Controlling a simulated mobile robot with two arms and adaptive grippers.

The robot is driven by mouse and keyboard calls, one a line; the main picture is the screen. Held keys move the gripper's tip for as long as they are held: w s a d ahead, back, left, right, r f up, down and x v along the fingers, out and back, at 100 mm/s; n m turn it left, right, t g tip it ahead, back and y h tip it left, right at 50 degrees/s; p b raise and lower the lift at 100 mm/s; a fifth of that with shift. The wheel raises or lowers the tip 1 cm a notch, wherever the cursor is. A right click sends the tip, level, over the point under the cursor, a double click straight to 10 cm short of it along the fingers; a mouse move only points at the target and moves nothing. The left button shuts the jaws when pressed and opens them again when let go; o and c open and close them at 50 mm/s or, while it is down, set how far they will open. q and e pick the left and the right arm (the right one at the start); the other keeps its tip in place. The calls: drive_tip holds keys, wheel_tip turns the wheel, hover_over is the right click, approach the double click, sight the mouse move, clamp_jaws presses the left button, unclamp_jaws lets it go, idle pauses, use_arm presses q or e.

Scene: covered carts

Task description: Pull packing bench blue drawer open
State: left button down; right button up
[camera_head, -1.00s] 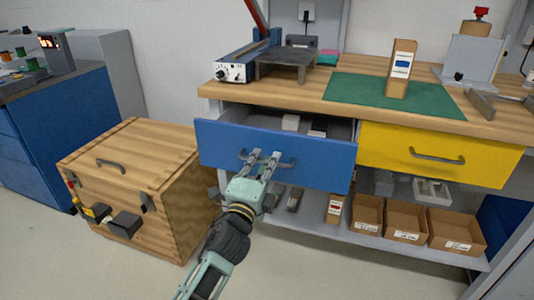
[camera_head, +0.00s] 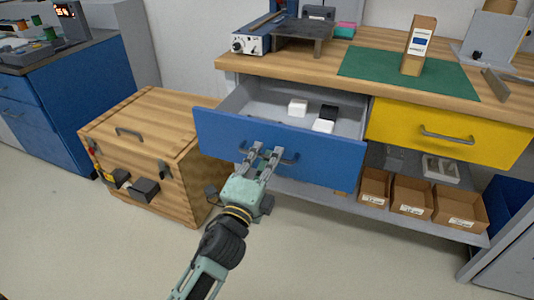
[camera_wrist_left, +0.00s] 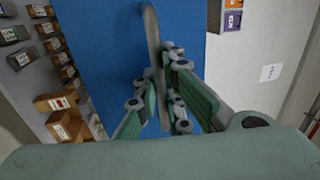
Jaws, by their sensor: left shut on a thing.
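The blue drawer (camera_head: 320,150) of the packing bench stands clearly pulled out in the head view. Inside its grey tray (camera_head: 262,98) lie white blocks (camera_head: 298,107) and a black block (camera_head: 328,112). My left gripper (camera_head: 264,152) is shut on the drawer's grey bar handle (camera_head: 289,158) at the drawer front. The left wrist view shows the fingers (camera_wrist_left: 160,88) around the handle (camera_wrist_left: 153,45), against the blue front (camera_wrist_left: 105,50). My right gripper is in neither view.
A wooden chest (camera_head: 165,145) stands close to the drawer's left. A yellow drawer (camera_head: 450,133) beside it is shut. Cardboard bins (camera_head: 411,197) stand on the lower shelf (camera_head: 330,200). A green mat (camera_head: 385,68) and a cardboard box (camera_head: 418,47) are on the benchtop. Floor in front is free.

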use_arm(q)
drive_tip(key=c, duration=2.1)
unclamp_jaws()
drive_tip(key=shift+s, duration=0.1)
drive_tip(key=v, duration=1.1)
drive_tip(key=shift+s+a+f, duration=0.1)
drive_tip(key=shift+s+a, duration=0.1)
drive_tip(key=shift+s, duration=0.15)
